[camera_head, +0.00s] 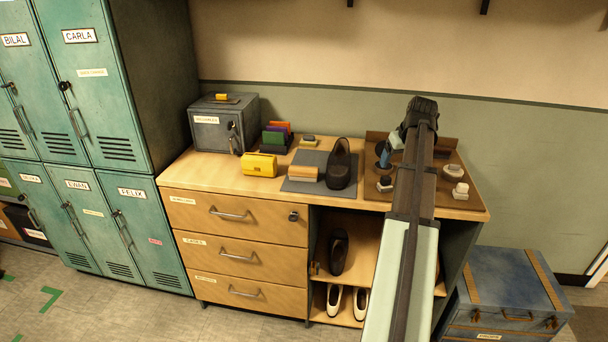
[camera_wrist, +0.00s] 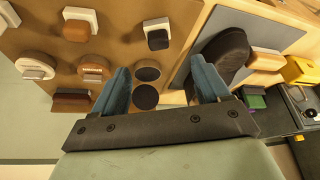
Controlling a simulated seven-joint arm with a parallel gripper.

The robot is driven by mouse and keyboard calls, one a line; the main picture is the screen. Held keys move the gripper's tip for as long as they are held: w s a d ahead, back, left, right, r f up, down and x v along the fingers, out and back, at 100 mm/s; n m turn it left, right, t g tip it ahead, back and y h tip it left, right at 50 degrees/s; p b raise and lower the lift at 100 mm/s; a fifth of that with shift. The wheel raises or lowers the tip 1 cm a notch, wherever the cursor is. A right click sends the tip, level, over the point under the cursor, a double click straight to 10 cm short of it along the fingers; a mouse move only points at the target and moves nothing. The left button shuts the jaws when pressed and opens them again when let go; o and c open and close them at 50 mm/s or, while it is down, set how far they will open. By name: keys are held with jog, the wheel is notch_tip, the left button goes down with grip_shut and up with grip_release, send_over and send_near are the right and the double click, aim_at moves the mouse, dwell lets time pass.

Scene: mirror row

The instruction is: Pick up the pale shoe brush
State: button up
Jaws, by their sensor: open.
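Several small brush-like pieces lie on the brown board (camera_head: 375,192) at the cabinet top's right end. A pale block with a dark underside (camera_head: 385,184) is at its front left; it also shows in the wrist view (camera_wrist: 157,33). A pale piece (camera_head: 460,190) is at the front right. A tan-topped brush with a pale lower part (camera_head: 305,173) lies on the grey mat; it also shows in the wrist view (camera_wrist: 265,59). I cannot tell which is the pale shoe brush. My gripper (camera_wrist: 162,82) is open and empty; two round dark tins (camera_wrist: 147,74) show between its blue fingers.
A black shoe (camera_head: 340,165) stands on the mat (camera_head: 322,158), left of the board. A yellow box (camera_head: 259,165), a colourful rack (camera_head: 277,137) and a grey safe (camera_head: 221,125) are farther left. My arm hides part of the board.

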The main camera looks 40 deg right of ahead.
jog(key=w+a+n+y, duration=0.1)
jog(key=w+a+n, duration=0.1)
jog(key=w+a, duration=0.85)
jog(key=r+n+g+y, duration=0.1)
jog(key=n, duration=0.3)
send_over(304, 168)
jog(key=f+n+g, duration=0.1)
jog(key=f+n, duration=0.2)
jog(key=f, duration=0.1)
jog(key=f+n+g, duration=0.1)
jog(key=f+n, duration=0.3)
jog(key=shift+s+a+f+y, duration=0.1)
jog(key=shift+s+a+y, duration=0.1)
jog(key=shift+y, duration=0.2)
jog(key=shift+w+f, duration=0.2)
jog(key=shift+f, duration=2.45)
jog(key=shift+c, duration=0.3)
jog(key=c, duration=1)
